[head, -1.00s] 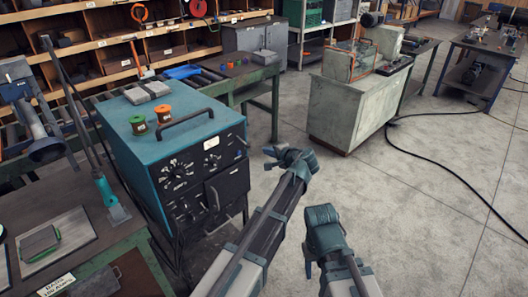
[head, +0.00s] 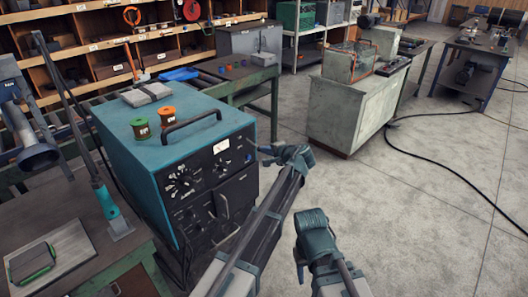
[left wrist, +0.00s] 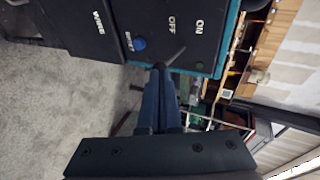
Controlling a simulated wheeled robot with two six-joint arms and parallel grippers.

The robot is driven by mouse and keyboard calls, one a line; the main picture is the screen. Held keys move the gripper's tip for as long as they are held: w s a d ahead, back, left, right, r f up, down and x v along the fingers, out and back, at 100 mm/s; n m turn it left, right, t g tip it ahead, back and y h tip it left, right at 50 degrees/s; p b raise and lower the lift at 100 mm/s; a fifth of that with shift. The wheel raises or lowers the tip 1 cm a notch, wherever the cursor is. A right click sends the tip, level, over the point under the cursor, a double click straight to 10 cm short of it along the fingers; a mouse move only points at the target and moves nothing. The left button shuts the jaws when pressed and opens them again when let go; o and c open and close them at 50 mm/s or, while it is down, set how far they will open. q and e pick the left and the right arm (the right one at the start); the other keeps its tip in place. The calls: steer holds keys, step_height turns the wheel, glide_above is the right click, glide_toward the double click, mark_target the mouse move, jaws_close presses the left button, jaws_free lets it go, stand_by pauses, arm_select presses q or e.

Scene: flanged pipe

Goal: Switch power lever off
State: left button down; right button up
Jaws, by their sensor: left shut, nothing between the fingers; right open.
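The teal power unit (head: 125,150) has a black front panel with dials and a carry handle on top. In the left wrist view its panel (left wrist: 95,25) shows ON and OFF labels, a blue button (left wrist: 138,44) and a thin grey lever (left wrist: 176,54) tilted below the labels. My left gripper (head: 264,154) is beside the panel's right edge. In the left wrist view its shut fingers (left wrist: 158,70) hold nothing and overlap the lever's lower end; I cannot tell whether they touch. My right gripper (head: 300,264) is open and empty, lower and further right, apart from the unit.
A workbench (head: 150,245) with a metal plate stands at the left front. Two spools and a grey block lie on the unit. A green bench (head: 240,85) is behind it. A pale cabinet (head: 340,115) stands further right. The concrete floor right of my arms is clear except for a black cable.

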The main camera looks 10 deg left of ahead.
step_height(320, 180, down, 3)
steer(key=b, duration=0.3)
steer(key=shift+r, duration=0.1)
stand_by(0.3)
steer(key=shift+r+p, duration=0.75)
steer(key=shift+p, duration=0.1)
